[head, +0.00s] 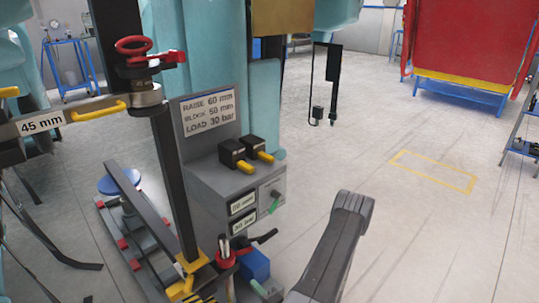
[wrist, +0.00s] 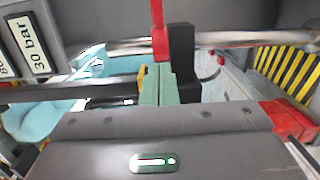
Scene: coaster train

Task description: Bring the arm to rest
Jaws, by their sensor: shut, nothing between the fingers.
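My gripper (wrist: 158,84) shows in the wrist view as a broad grey body with narrow pale-green fingers together above it. It is shut and empty. A red upright lever (wrist: 158,35) and a black post (wrist: 181,60) appear just beyond the fingers; I cannot tell whether they touch. In the head view my grey arm (head: 340,240) is bent, its elbow raised right of the control box, its lower part running down out of the frame.
A blue block (head: 255,263) and a black upright post (head: 175,180) stand nearby. The floor (head: 440,240) to the right is clear.

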